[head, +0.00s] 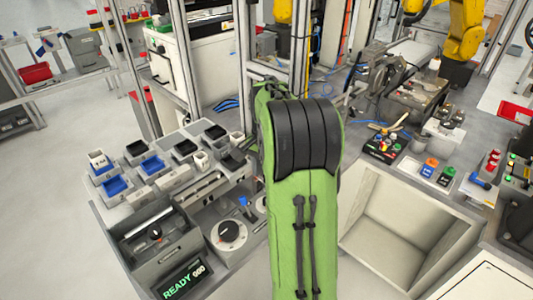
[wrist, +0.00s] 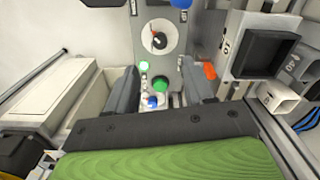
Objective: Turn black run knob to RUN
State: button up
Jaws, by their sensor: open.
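A black knob with a red mark sits on a white round dial (wrist: 158,37) on a grey panel, ahead of my gripper in the wrist view. In the head view, a white dial with a black knob (head: 229,232) lies left of my green arm. Another black knob (head: 155,233) is on the grey box beside it, above a READY display (head: 184,279). I cannot read a RUN label, so which one is the run knob is unclear. My gripper (wrist: 159,70) is open and empty, apart from the dial; my arm hides it in the head view.
A green button (wrist: 160,85) and an orange part (wrist: 209,71) show near the fingers. In the head view, small trays (head: 115,186) are at left and a deep open bin (head: 390,225) is right of my arm.

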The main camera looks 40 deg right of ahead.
notch_tip(320, 180, up, 6)
jog(key=shift+f+p, duration=0.1)
jog(key=shift+p, duration=0.4)
jog(key=s+a+r+n+t, duration=0.1)
jog(key=s+a+r+n, duration=0.15)
jog(key=a, duration=0.25)
jog(key=s+a+r+n+t+h, duration=0.1)
jog(key=s+a+n, duration=0.15)
jog(key=a, duration=0.35)
jog(key=s+a+r+n+t, duration=0.1)
jog(key=s+a+r+n, duration=0.15)
jog(key=a, duration=0.25)
jog(key=s+a+f+n+t+y, duration=0.1)
jog(key=s+a+f+n+t, duration=0.1)
jog(key=s+a+n, duration=0.5)
jog(key=shift+s+f+n+t, duration=0.3)
jog(key=shift+s+f+n, duration=0.25)
jog(key=shift+s, duration=0.3)
